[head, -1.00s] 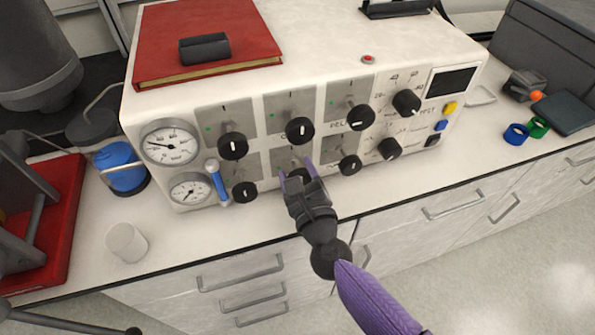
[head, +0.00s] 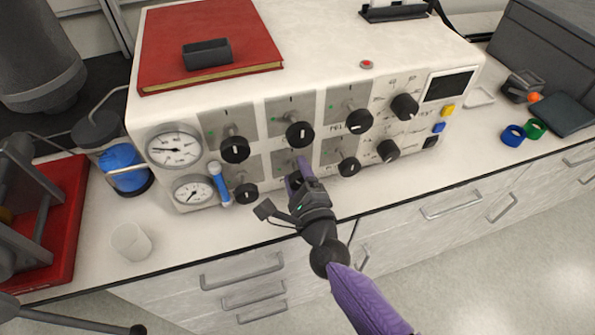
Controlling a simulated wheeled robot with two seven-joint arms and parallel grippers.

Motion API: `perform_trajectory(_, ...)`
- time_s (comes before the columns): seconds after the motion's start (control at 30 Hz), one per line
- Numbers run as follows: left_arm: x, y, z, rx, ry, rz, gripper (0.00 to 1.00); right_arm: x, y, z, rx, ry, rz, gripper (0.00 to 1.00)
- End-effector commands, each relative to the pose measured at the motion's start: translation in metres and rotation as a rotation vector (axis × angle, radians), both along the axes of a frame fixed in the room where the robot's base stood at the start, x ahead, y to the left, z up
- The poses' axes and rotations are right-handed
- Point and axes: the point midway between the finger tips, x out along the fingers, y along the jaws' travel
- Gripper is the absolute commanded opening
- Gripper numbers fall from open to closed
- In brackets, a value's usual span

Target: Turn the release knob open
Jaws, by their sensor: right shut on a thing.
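My right gripper (head: 299,176) is at the lower middle knob on the front panel of the white control box (head: 340,45). Its purple fingers are shut on this knob, which the fingers and gripper body almost wholly hide. The gripper is rolled, with a small dark part sticking out at its left. I cannot read a label that says which knob is the release knob. The lower left knob (head: 246,193) and lower right knob (head: 349,167) flank it, and the upper middle knob (head: 300,134) is just above. My left gripper is not in view.
Two gauges (head: 174,146) and a blue-handled lever (head: 220,184) are at the panel's left. A red book (head: 205,40) lies on the box. A white cup (head: 131,241) stands on the counter, front left. Blue and green rings (head: 513,135) lie at the right. The counter's front strip is mostly clear.

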Motion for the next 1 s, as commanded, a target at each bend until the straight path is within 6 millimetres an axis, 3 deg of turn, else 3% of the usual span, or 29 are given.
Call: perform_trajectory(1.0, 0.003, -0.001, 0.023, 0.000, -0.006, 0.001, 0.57, -0.001, 0.000, -0.003, -0.916, -0.294, 0.003, 0.05)
